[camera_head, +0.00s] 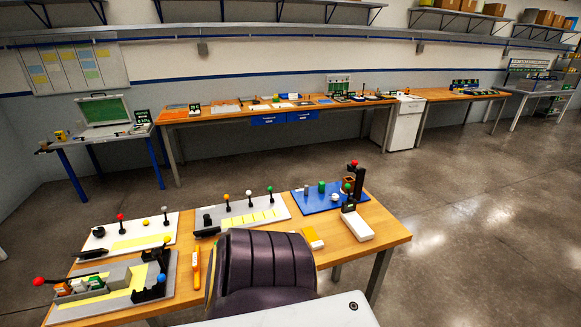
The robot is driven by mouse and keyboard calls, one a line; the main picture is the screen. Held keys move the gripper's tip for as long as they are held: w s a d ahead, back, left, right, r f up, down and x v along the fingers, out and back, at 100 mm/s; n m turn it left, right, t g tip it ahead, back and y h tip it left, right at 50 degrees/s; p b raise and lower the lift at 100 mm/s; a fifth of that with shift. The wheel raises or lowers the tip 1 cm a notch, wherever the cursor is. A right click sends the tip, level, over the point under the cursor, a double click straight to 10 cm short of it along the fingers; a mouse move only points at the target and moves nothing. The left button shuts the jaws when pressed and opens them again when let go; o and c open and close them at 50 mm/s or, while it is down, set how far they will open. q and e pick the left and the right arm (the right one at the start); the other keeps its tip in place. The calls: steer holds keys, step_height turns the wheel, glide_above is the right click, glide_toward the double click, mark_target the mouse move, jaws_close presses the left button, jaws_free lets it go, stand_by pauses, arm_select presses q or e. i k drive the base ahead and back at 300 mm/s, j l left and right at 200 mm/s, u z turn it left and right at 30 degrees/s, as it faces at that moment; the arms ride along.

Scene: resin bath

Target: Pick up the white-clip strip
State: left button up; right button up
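Neither of my grippers shows in the head view. A grey tray (137,276) with a yellow pad lies at the near left corner of the nearest wooden table (383,240). Small orange, green and white pieces stand in a row at its left side. The white piece (93,281) may be the clip of the white-clip strip, but it is too small to tell. No strip shows clearly.
A dark ribbed shape (265,266) hides the table's near middle. A white board (131,233), another board with yellow patches (259,215) and a blue board (322,200) carry coloured knobs. Workbenches (262,113) line the back wall. Open floor lies to the right.

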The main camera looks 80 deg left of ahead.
mark_target(313, 240)
steer(key=k+j+u, duration=0.1)
steer(key=u, duration=2.1)
steer(key=j+z, duration=0.35)
steer(key=z, duration=0.15)
